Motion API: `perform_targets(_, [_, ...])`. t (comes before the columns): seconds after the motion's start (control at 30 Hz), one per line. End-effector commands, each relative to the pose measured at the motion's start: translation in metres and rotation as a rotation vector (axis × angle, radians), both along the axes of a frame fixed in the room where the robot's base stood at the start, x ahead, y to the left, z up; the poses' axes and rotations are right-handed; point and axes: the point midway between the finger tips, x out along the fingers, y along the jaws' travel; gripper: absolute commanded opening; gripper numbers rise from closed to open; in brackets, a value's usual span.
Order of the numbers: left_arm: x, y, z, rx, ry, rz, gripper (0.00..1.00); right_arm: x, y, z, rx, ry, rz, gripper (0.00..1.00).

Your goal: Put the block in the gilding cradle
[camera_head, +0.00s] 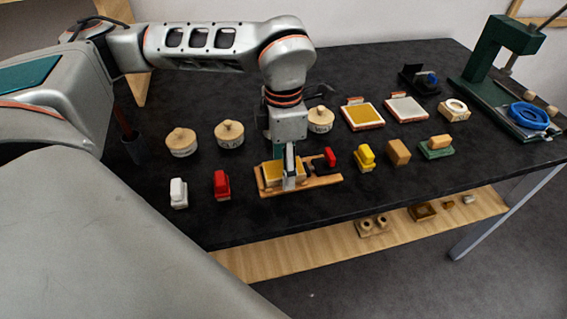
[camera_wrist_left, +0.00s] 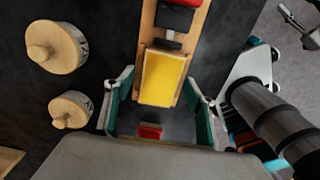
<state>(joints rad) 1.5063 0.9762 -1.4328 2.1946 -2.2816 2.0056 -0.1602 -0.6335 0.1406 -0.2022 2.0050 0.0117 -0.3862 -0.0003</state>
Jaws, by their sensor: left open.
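A wooden cradle (camera_head: 325,181) lies near the table's front edge, with a red and black part (camera_head: 326,158) at its right end. A block with a yellow-gold face (camera_head: 271,172) sits on its left part. In the left wrist view the block (camera_wrist_left: 162,78) lies on the cradle (camera_wrist_left: 148,25), roughly in line with it. My left gripper (camera_head: 287,170) points down over the block. In the wrist view its fingers (camera_wrist_left: 160,108) are open, one towards each side of the block's near end. I cannot tell whether they touch it. My right gripper is not in view.
A red-handled piece (camera_head: 222,185) and a white one (camera_head: 179,193) stand left of the cradle. A yellow piece (camera_head: 365,158) and a tan block (camera_head: 398,152) stand right. Round lidded pots (camera_head: 229,134) stand behind. A green press (camera_head: 497,62) is at the far right.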

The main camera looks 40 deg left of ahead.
Motion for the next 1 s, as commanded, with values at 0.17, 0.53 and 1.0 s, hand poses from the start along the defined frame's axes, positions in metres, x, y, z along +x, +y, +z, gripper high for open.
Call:
perform_targets(0.17, [0.002, 0.000, 0.029, -0.001, -0.009, 0.001, 0.55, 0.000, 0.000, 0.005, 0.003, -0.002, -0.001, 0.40])
perform_targets(0.53, [0.001, 0.000, 0.100, 0.000, -0.006, 0.001, 0.55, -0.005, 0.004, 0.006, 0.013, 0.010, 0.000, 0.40])
perform_targets(1.0, [0.000, 0.000, 0.120, -0.001, -0.001, 0.000, 0.55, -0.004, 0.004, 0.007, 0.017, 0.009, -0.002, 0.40])
